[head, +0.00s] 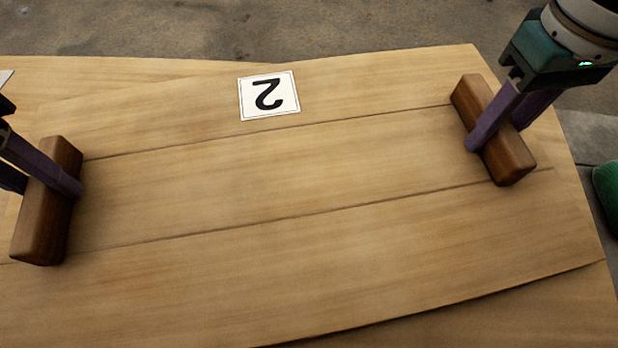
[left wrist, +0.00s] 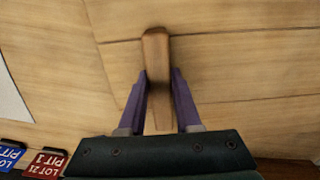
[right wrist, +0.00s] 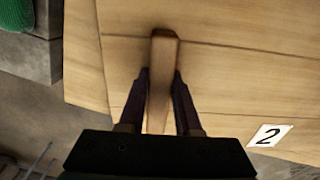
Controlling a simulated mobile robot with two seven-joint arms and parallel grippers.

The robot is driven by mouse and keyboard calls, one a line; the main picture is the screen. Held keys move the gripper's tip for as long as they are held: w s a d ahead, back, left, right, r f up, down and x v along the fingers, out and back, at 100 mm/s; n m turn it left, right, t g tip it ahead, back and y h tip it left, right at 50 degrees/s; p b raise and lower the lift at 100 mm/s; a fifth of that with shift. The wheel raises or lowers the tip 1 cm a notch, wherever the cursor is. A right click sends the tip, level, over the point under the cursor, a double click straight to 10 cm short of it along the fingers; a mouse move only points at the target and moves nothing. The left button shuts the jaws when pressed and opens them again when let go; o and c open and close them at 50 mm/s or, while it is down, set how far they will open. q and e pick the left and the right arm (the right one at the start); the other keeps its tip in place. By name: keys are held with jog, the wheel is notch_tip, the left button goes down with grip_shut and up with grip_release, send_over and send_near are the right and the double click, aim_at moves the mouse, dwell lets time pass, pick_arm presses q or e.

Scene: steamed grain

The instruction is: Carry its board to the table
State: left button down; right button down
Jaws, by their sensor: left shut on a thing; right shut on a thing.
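The board (head: 290,200) is a wide light-wood panel with two dark wooden bar handles and a white card marked 2 (head: 283,108) by its far edge. My left gripper (head: 48,178) is shut on the left handle (head: 40,228); the left wrist view shows the fingers on both sides of this handle (left wrist: 157,50). My right gripper (head: 495,135) is shut on the right handle (head: 512,162), which also shows between the fingers in the right wrist view (right wrist: 164,55). A similar light-wood surface, seemingly the table (head: 500,312), shows beneath the board, turned slightly against it. I cannot tell whether they touch.
A green rounded thing (head: 607,190) and grey stone blocks (right wrist: 30,55) are beyond the right edge. Grey-brown ground (head: 200,30) lies past the far edge. A blue tag (left wrist: 11,154), a red tag (left wrist: 45,163) and a white sheet (left wrist: 10,115) show in the left wrist view.

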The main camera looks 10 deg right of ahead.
pick_arm(q)
jog(key=shift+a+f+b, duration=0.1)
jog(key=shift+f+b, duration=0.2)
jog(key=shift+f, duration=0.2)
pick_arm(e)
jog(key=shift+d+f, duration=0.1)
jog(key=shift+f, duration=0.35)
pick_arm(q)
jog(key=c, duration=0.6)
grip_release()
jog(key=shift+r, duration=0.15)
pick_arm(e)
jog(key=c, duration=0.6)
grip_release()
jog(key=shift+r, duration=0.15)
jog(key=shift+w+r, duration=0.1)
jog(key=shift+r, duration=0.1)
pick_arm(q)
notch_tip(320, 180, up, 12)
pick_arm(e)
notch_tip(320, 180, up, 12)
jog(key=shift+f, duration=0.2)
